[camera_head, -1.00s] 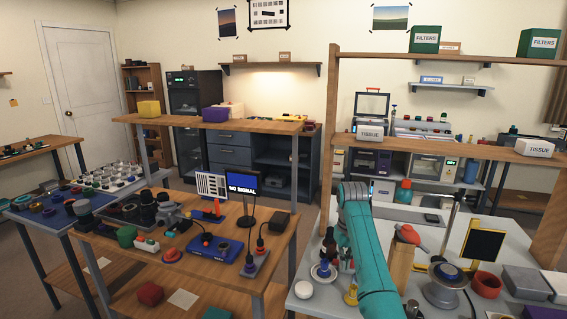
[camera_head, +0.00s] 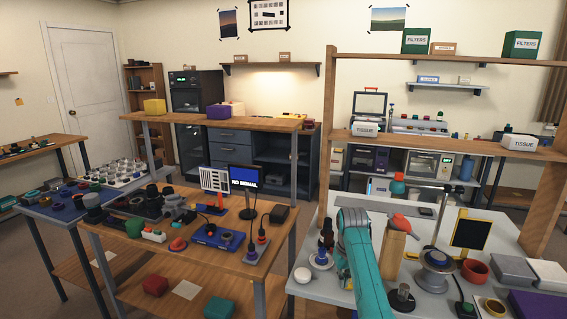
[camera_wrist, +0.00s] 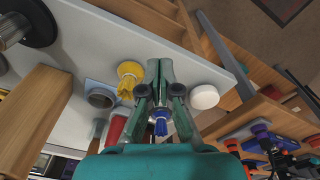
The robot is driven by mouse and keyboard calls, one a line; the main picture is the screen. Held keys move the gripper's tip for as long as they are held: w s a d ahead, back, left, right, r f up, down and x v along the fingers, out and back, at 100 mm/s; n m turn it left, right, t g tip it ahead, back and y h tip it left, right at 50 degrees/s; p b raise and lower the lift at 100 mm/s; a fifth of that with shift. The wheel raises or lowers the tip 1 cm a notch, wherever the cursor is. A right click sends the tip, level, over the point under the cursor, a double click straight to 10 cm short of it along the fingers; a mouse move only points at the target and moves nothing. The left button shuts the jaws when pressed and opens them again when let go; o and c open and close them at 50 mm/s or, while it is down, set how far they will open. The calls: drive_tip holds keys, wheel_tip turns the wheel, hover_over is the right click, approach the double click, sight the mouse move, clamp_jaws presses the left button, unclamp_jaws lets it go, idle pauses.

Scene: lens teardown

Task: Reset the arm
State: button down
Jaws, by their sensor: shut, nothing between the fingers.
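My teal arm (camera_head: 358,255) reaches over the front left part of the pale workbench (camera_head: 322,292) in the head view. The arm hides my gripper there. In the wrist view my gripper (camera_wrist: 161,66) has its two grey-green fingers together, with nothing held between them. Below and around the fingers are a yellow brush-like item (camera_wrist: 130,82), a white round dome (camera_wrist: 205,97) and a blue-tipped item (camera_wrist: 161,126), which the fingers partly cover. I cannot tell how high the fingertips are above the bench.
A wooden block (camera_head: 394,250) stands just right of my arm, with a red-orange tool on top. A shelf post (camera_head: 326,160) rises behind.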

drive_tip(key=s+f+t, duration=0.2)
drive_tip(key=s+f, duration=0.3)
drive_tip(key=f, duration=0.6)
drive_tip(key=s+f+t, duration=0.1)
drive_tip(key=s+f, duration=0.4)
drive_tip(key=f, duration=0.5)
drive_tip(key=s+f+t, duration=0.1)
drive_tip(key=s+f, duration=0.2)
drive_tip(key=s, duration=0.4)
drive_tip(key=s+f+m+t, duration=0.1)
drive_tip(key=s+f, duration=0.3)
drive_tip(key=s, duration=0.2)
drive_tip(key=s+f+t, duration=0.2)
drive_tip(key=s+f, duration=0.1)
drive_tip(key=s, duration=0.4)
drive_tip(key=s+r+t, duration=0.2)
drive_tip(key=s+r, duration=0.2)
drive_tip(key=s, duration=0.7)
drive_tip(key=s+r+t, duration=0.1)
drive_tip(key=s+r, duration=0.3)
drive_tip(key=s, duration=0.6)
drive_tip(key=s+r+t, duration=0.2)
drive_tip(key=s+r, duration=0.5)
drive_tip(key=r, duration=0.4)
drive_tip(key=s+r+m+t, duration=0.1)
drive_tip(key=s+r+t, duration=0.1)
drive_tip(key=s+r, duration=0.5)
wheel_tip(320, 180, up, 4)
drive_tip(key=shift+s+r, duration=0.25)
drive_tip(key=shift+s, duration=0.15)
